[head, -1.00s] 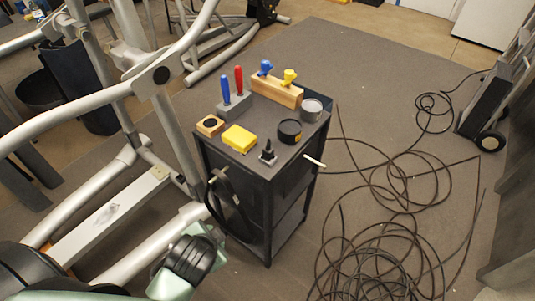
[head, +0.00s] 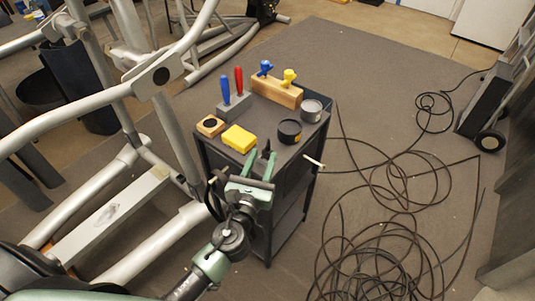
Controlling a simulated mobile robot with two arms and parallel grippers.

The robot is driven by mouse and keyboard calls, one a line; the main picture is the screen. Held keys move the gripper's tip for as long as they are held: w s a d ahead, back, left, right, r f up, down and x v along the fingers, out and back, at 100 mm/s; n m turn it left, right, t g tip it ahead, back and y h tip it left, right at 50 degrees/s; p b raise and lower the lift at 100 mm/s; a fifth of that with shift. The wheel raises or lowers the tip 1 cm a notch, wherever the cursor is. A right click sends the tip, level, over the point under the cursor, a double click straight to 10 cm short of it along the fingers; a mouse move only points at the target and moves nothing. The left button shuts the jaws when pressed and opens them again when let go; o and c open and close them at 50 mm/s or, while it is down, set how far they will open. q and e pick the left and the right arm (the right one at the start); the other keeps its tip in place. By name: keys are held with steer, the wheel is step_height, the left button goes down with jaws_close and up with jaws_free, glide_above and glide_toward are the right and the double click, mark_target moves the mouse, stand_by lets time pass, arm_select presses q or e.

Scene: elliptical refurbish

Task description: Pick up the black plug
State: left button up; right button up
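The black plug (head: 266,147) stands upright on the top of the dark cart (head: 211,147), at its near edge. Only its upper part shows; its base is hidden behind my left gripper. My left gripper (head: 260,158) reaches in from below with its two green fingers apart, one to the left of the plug and one near its right side. The fingertips are close to the plug, and I cannot tell whether they touch it. My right gripper is not in view.
A yellow block (head: 239,138), a black round tin (head: 289,131), a wooden block with a black hole (head: 210,126) and a grey can (head: 311,110) stand close by. Red and blue-handled tools (head: 239,79) stand behind. An exercise machine (head: 172,120) is left; cables (head: 385,235) lie right.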

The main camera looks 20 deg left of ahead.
mark_target(267, 148)
arm_select(q)
steer(key=w, duration=0.5)
steer(key=shift+w+a+f, duration=0.15)
steer(key=shift+w+f, duration=0.1)
steer(key=shift+w, duration=0.1)
jaws_close()
